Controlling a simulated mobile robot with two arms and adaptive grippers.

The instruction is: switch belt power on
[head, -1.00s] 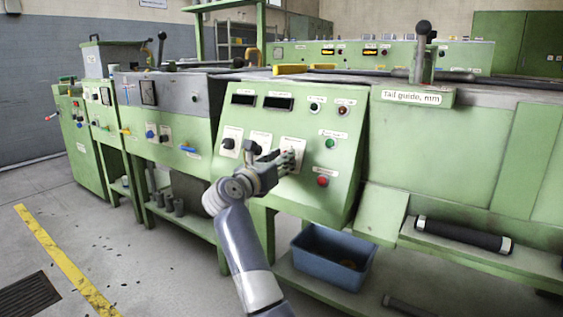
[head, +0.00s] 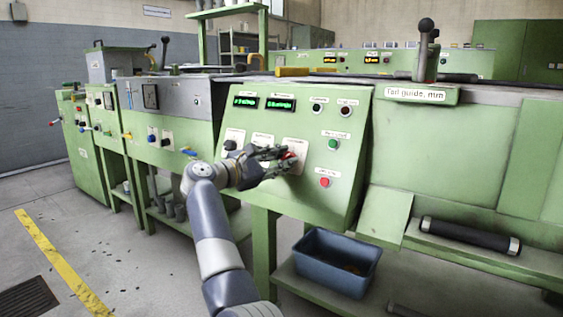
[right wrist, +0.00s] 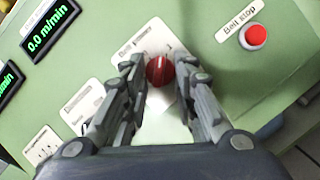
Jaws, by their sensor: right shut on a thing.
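The belt power switch is a red round knob (right wrist: 159,71) with a pale mark, on a white plate (right wrist: 158,38) of the green sloped control panel. In the head view the knob (head: 289,155) shows at the tips of my right gripper (head: 284,157). In the right wrist view the fingers of my right gripper (right wrist: 161,75) stand on both sides of the knob and close on it. Two displays (head: 262,102) above are lit green; the one in the wrist view (right wrist: 50,30) reads 0.0 m/min. My left gripper is not in view.
A red belt stop button (right wrist: 253,37) sits beside the knob. A green button (head: 333,144) and dark knobs (head: 230,145) are on the same panel. A blue bin (head: 335,262) stands on the shelf below. Free floor lies at the left.

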